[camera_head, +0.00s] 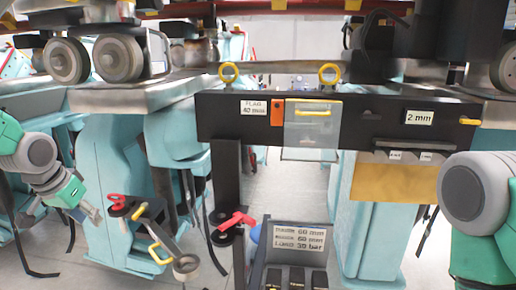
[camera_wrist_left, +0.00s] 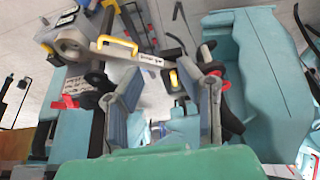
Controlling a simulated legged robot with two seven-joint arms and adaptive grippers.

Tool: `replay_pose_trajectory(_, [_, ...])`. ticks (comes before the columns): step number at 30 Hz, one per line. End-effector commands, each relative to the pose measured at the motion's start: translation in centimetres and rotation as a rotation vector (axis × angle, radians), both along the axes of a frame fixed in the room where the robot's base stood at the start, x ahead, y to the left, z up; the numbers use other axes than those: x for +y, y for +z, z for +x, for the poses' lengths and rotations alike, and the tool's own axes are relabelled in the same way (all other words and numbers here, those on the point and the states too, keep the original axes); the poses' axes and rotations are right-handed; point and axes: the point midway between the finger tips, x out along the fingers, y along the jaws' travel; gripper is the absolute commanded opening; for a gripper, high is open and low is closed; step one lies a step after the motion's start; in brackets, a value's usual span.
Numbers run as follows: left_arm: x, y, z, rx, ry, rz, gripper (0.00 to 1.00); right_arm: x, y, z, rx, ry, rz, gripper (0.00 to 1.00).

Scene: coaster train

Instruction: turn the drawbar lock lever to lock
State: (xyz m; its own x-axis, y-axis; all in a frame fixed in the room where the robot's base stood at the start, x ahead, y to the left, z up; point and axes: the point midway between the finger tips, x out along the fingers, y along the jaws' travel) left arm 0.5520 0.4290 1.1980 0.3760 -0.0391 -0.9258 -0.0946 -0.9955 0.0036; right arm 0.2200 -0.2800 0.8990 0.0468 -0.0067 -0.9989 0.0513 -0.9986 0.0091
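A grey metal drawbar (camera_head: 164,238) with a ring end (camera_head: 186,266) slants down at the lower left of the head view. It carries two yellow handles, an upper one (camera_head: 140,211) and a lower one (camera_head: 158,255). A red handle (camera_head: 117,202) is at its upper end, and a red lever (camera_head: 236,222) stands to its right. I cannot tell for sure which is the lock lever. The drawbar also shows in the left wrist view (camera_wrist_left: 135,54), beyond my left gripper (camera_wrist_left: 170,88). That gripper (camera_head: 96,214) is open and empty, left of the red handle, apart from it.
A dark crossbeam (camera_head: 365,108) with yellow rings, an orange tag (camera_head: 277,112) and a clear panel (camera_head: 312,125) spans the middle. A labelled gauge panel (camera_head: 298,237) stands at the bottom. Teal bodies (camera_head: 115,165) flank the pale floor. My right gripper is out of view.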

Motion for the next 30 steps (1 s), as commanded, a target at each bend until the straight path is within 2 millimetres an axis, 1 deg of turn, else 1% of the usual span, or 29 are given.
replay_pose_trajectory(1, [0.0,0.1,-0.1,-0.001,0.000,0.001,0.32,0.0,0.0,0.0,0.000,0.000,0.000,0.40])
replay_pose_trajectory(2, [-0.1,-0.3,-0.2,0.001,-0.001,0.000,0.32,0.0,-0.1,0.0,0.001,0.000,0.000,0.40])
replay_pose_trajectory(3, [-0.5,-1.3,-0.4,0.006,-0.003,-0.001,0.32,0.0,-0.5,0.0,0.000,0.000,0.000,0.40])
replay_pose_trajectory(10, [-2.2,-5.7,-0.9,0.028,-0.007,-0.013,0.32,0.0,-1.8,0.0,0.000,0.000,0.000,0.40])
replay_pose_trajectory(14, [-3.5,-9.2,-2.0,0.045,-0.010,-0.020,0.32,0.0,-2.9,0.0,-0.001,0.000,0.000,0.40])
replay_pose_trajectory(17, [-4.7,-12.3,-3.2,0.061,-0.011,-0.027,0.32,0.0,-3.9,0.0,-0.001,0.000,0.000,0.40])
replay_pose_trajectory(20, [-6.0,-16.0,-4.6,0.082,-0.010,-0.034,0.32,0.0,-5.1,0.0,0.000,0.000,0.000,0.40])
replay_pose_trajectory(21, [-6.7,-17.8,-5.4,0.093,-0.010,-0.036,0.32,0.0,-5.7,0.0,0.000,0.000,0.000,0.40])
replay_pose_trajectory(23, [-7.7,-21.0,-6.8,0.112,-0.007,-0.041,0.32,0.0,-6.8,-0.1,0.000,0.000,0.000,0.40])
replay_pose_trajectory(24, [-8.5,-23.4,-8.0,0.128,-0.005,-0.044,0.32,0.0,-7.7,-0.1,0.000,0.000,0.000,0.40])
replay_pose_trajectory(26, [-9.7,-27.4,-10.2,0.154,0.000,-0.046,0.32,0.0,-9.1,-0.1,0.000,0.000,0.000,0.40])
replay_pose_trajectory(27, [-10.5,-30.0,-11.8,0.171,0.003,-0.046,0.32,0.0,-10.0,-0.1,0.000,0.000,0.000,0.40])
replay_pose_trajectory(29, [-11.5,-33.7,-14.6,0.198,0.010,-0.044,0.32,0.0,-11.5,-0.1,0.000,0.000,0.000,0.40])
replay_pose_trajectory(30, [-12.1,-36.0,-16.5,0.216,0.016,-0.042,0.32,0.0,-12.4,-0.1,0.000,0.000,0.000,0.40])
